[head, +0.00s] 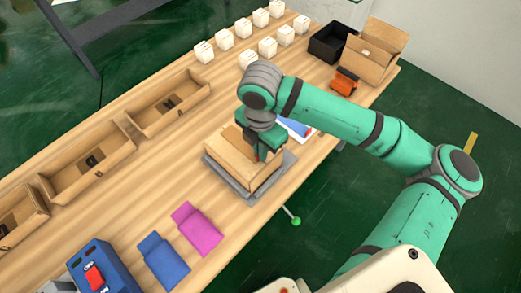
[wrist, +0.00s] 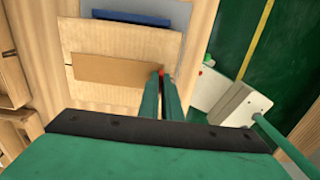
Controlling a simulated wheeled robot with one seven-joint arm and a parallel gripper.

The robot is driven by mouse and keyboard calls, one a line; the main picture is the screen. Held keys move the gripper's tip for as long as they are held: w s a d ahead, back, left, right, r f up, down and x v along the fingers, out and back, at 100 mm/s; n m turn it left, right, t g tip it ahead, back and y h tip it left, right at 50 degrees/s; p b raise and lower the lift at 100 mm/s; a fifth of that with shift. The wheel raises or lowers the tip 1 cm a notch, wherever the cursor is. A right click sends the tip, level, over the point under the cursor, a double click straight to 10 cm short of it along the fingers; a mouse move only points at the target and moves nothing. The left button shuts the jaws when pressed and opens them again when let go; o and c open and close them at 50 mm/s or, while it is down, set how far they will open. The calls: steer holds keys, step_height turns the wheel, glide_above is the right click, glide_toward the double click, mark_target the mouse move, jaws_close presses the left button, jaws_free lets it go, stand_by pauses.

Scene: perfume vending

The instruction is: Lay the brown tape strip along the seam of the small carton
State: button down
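The small carton (head: 233,158) sits on a grey plate (head: 211,167) near the front edge of the table. In the wrist view its pale top panel (wrist: 125,47) shows. A darker brown rectangle, which looks like the tape strip (wrist: 112,70), lies over the carton, and its right end meets my fingertips. My gripper (wrist: 161,74) points down over the carton, its two green fingers close together with a small red piece between the tips. In the head view my gripper (head: 258,153) hides part of the carton's top. Whether the strip touches the carton is unclear.
Open cardboard boxes (head: 128,124) line the far side. Several small white boxes (head: 225,39), a black bin (head: 325,52), an open carton (head: 368,70) and an orange tool (head: 344,84) stand farther along. Pink (head: 197,228) and blue (head: 163,262) pieces lie near the front edge.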

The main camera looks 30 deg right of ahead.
steer(key=shift+f, duration=0.3)
stand_by(0.4)
steer(key=c, duration=1.9)
jaws_free()
steer(key=shift+r, duration=0.15)
steer(key=shift+r, duration=2.85)
